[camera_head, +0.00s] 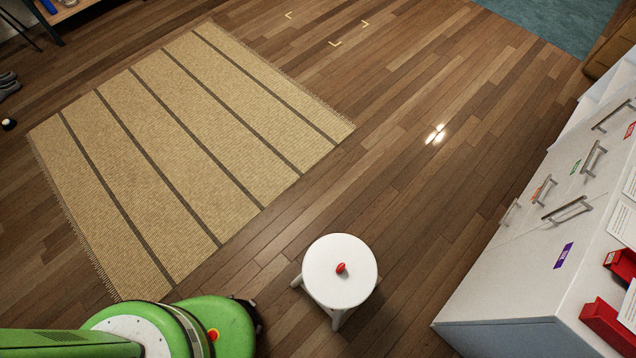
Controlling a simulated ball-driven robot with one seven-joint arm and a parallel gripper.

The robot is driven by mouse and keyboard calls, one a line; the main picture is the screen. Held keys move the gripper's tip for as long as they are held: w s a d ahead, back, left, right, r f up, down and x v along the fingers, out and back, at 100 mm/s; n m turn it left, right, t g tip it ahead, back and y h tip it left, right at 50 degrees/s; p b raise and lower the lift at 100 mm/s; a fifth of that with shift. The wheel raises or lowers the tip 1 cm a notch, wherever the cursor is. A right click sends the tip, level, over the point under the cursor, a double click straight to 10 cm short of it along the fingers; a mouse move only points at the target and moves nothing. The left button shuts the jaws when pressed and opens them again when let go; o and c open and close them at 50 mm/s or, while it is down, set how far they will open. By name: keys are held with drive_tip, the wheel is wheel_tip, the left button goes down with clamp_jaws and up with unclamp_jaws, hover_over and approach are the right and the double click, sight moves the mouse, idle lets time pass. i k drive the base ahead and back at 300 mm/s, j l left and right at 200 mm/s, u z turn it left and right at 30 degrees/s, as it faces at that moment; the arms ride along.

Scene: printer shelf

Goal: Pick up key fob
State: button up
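A small red object (341,268), which looks like the key fob, lies near the middle of the top of a round white stool (340,293). It is too small to make out details. The stool stands on the wooden floor at the lower middle of the head view. My green base (215,325) shows at the lower left, a short way left of the stool. My gripper is not in view.
A white cabinet (520,270) with drawers and metal handles stands at the right, with red holders on top. A striped tan rug (190,140) lies at the left. The wooden floor (420,190) between stool and cabinet is clear.

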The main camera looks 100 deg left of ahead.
sight(340, 268)
drive_tip(key=k+u, duration=0.45)
drive_tip(key=k+j+u, duration=0.2)
drive_tip(key=k+u, duration=0.2)
drive_tip(key=k+j, duration=0.35)
drive_tip(key=k, duration=0.15)
drive_tip(key=i+j, duration=0.3)
drive_tip(key=i+j+z, duration=0.1)
drive_tip(key=i+j, duration=0.15)
drive_tip(key=j, duration=0.2)
drive_tip(key=i+j, duration=0.3)
drive_tip(key=i+j+z, duration=0.1)
drive_tip(key=i+j, duration=0.15)
drive_tip(key=j, duration=0.2)
